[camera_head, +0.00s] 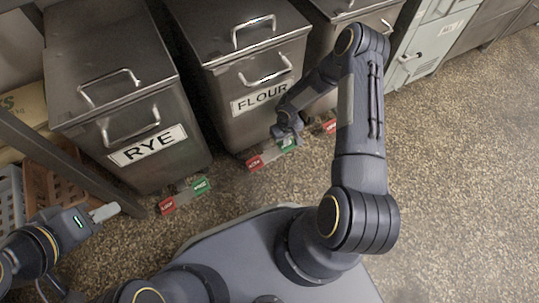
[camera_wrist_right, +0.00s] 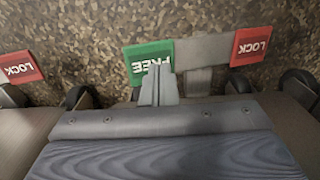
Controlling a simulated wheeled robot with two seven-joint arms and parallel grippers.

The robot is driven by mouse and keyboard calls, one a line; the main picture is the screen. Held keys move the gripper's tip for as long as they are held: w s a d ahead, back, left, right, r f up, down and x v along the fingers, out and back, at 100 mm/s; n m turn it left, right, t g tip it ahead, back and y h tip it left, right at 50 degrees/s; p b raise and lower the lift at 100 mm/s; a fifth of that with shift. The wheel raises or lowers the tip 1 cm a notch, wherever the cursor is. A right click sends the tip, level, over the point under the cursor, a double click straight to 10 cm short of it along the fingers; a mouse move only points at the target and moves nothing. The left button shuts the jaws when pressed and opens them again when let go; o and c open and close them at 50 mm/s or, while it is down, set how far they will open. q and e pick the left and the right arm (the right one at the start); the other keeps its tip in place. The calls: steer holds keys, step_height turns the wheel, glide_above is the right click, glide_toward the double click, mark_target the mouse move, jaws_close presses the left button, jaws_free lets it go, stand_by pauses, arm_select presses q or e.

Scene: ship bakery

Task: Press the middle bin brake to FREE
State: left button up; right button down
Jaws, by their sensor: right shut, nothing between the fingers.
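The middle bin (camera_head: 262,72) is a steel box labelled FLOUR. Its brake has a red LOCK pedal (camera_head: 255,162) and a green FREE pedal (camera_head: 291,146) low at its front. In the right wrist view the green FREE pedal (camera_wrist_right: 146,62) and the red LOCK pedal (camera_wrist_right: 250,47) appear upside down. My right gripper (camera_head: 290,137) is shut and empty, and its fingertips (camera_wrist_right: 160,78) overlap the FREE pedal in that view. I cannot tell whether they touch it. My left gripper (camera_head: 105,212) looks shut and empty, left of the rye bin's pedals.
The RYE bin (camera_head: 115,85) stands to the left with its own red (camera_head: 167,205) and green (camera_head: 200,187) pedals. A third bin (camera_head: 330,30) stands to the right, its red LOCK pedal (camera_wrist_right: 20,66) visible in the wrist view. Speckled floor (camera_head: 450,170) is clear at right.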

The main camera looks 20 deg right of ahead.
steer(key=shift+f+b, duration=1.45)
steer(key=shift+f, duration=0.25)
stand_by(0.9)
steer(key=shift+r, duration=0.1)
steer(key=shift+r+p, duration=2.15)
steer(key=shift+r, duration=1.35)
